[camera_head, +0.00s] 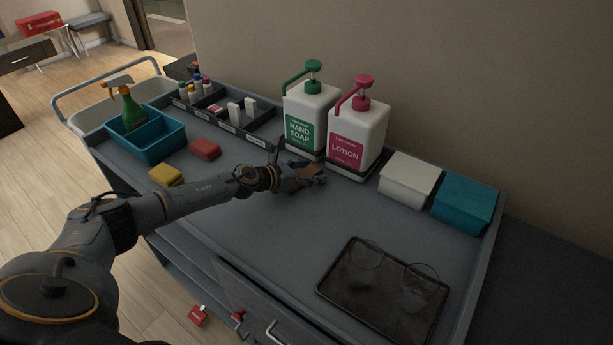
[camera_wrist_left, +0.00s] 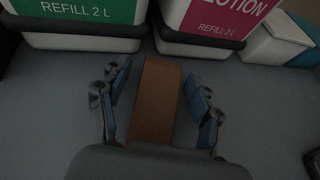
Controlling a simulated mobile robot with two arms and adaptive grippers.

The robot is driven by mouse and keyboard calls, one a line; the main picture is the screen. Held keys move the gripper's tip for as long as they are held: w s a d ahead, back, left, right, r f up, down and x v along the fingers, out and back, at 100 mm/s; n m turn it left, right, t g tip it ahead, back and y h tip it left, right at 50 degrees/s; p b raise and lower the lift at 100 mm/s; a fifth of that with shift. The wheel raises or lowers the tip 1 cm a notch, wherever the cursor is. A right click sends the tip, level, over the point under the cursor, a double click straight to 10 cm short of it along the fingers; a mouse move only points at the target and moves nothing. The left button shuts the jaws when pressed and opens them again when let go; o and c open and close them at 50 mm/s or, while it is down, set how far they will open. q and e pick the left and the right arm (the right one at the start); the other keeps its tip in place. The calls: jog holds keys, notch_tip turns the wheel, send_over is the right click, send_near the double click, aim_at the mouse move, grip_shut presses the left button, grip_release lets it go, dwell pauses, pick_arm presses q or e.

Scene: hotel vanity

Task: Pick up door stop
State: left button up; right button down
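The door stop appears to be the brown block (camera_wrist_left: 157,100) lying on the grey cart top between my left fingers in the left wrist view. In the head view its brown top (camera_head: 313,169) shows in part, just in front of the pump bottles; the gripper hides some of it. My left gripper (camera_head: 306,180) is low over the cart top. In the left wrist view the left gripper (camera_wrist_left: 158,108) is open, with one finger on each side of the block and a visible gap on both sides. My right gripper is out of view.
The hand soap bottle (camera_head: 309,112) and lotion bottle (camera_head: 357,136) stand close behind the block. White (camera_head: 408,180) and teal (camera_head: 464,203) boxes stand to the right. A dark tray (camera_head: 345,290) with glasses is in front. Red (camera_head: 205,149) and yellow (camera_head: 166,175) sponges lie left, near a teal caddy (camera_head: 160,150).

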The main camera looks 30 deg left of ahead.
pick_arm(q)
jog(key=c, duration=1.1)
jog(key=shift+o, duration=0.2)
